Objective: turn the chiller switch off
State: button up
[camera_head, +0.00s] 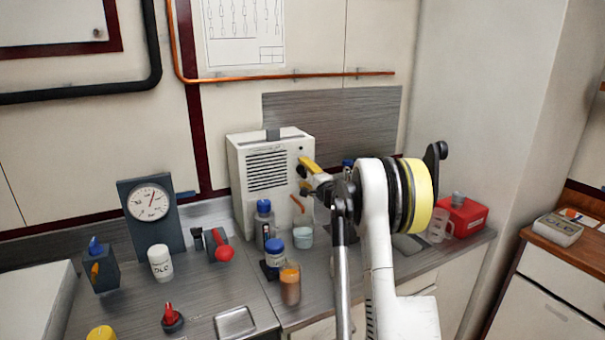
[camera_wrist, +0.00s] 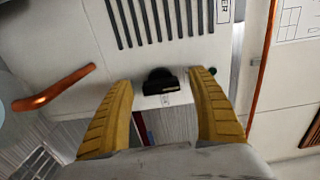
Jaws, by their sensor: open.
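The chiller is a white box with a slotted grille (camera_head: 266,170), standing against the back wall; its slotted face (camera_wrist: 165,25) fills the top of the wrist view. A small black switch (camera_wrist: 160,83) sits on this face below the slots, in the middle of the wrist view. My gripper (camera_head: 308,173) is at the right side of the chiller front, its yellow fingers open. In the wrist view my gripper (camera_wrist: 161,77) has one finger on each side of the switch, with gaps showing on both sides. In the head view my gripper and arm cover this area.
A copper-coloured handle (camera_wrist: 55,88) sticks out at the left of the wrist view. Bottles and a blue-lidded jar (camera_head: 275,255) stand on the counter before the chiller. A gauge (camera_head: 149,203) and a red-knobbed device (camera_head: 220,248) are left; a red box (camera_head: 463,216) is right.

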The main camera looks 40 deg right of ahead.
jog(key=v, duration=1.1)
jog(key=shift+a, duration=0.1)
jog(key=s+a+r+n+g+y, duration=0.15)
jog(key=a+n, duration=0.25)
jog(key=a, duration=0.7)
jog(key=s+a+r+n+g+y, duration=0.1)
jog(key=s+a+n+g+y, duration=0.2)
jog(key=a, duration=0.8)
jog(key=s+a+r+n+g+y, duration=0.15)
jog(key=a+n, duration=0.25)
jog(key=a, duration=0.7)
jog(key=s+a+f+n+g, duration=0.1)
jog(key=s+a+f+n, duration=0.15)
jog(key=s+a, duration=0.3)
jog(key=s+a+f+n+g, duration=0.1)
jog(key=s+a+n, duration=0.25)
jog(key=s, duration=0.25)
jog(key=s+a+f+n+g+h, duration=0.2)
jog(key=s+f, duration=0.3)
jog(key=s, duration=0.7)
jog(key=shift+f+n+g, duration=0.25)
jog(key=shift+n+g, duration=0.05)
jog(key=shift+n, duration=0.5)
